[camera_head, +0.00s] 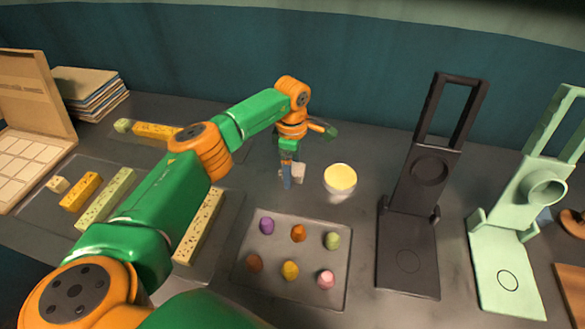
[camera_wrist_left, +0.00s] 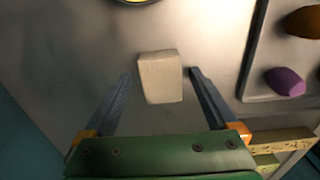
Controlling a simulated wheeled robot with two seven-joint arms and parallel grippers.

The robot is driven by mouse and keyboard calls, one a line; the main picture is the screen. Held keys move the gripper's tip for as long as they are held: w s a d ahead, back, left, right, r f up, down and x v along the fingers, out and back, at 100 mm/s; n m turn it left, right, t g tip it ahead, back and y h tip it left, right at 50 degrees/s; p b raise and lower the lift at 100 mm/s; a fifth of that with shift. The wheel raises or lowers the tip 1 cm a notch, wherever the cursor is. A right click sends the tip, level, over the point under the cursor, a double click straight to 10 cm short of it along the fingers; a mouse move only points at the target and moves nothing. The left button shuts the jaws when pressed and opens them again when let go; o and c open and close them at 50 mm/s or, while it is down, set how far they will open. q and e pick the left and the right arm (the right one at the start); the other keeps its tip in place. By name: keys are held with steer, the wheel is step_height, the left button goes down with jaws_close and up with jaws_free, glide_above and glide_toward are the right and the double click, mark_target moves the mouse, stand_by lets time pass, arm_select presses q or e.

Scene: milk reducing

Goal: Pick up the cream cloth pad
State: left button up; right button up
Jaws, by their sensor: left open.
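The cream cloth pad (camera_wrist_left: 160,84) is a small pale block on the grey table, in the upper middle of the left wrist view. In the head view it shows as a small pale patch (camera_head: 299,172) partly hidden by my left gripper (camera_head: 290,177). My left gripper also shows in the left wrist view (camera_wrist_left: 160,73). Its two fingers are apart, with the pad between their tips and a gap on each side. I cannot tell the exact fingertip height above the table. My right gripper does not show.
A bowl with yellow contents (camera_head: 340,178) stands just right of my gripper. A grey tray (camera_head: 243,270) with several colored lumps lies in front. A black stand (camera_head: 408,240) and a mint-green stand (camera_head: 508,275) are at right. Speckled bars (camera_head: 81,192) lie at left.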

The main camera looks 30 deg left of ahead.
arm_select(q)
steer(key=shift+s+r, duration=0.15)
steer(key=c, duration=1.4)
steer(key=shift+c, duration=0.2)
step_height(320, 180, up, 2)
steer(key=shift+r, duration=0.25)
steer(key=s+d+r+b, duration=0.4)
steer(key=s+d+r, duration=0.4)
steer(key=s+r, duration=0.2)
steer(key=shift+s+d+r, duration=0.2)
steer(key=shift+s+d, duration=0.05)
steer(key=shift+s, duration=0.35)
steer(key=o, duration=0.8)
steer(key=c, duration=0.6)
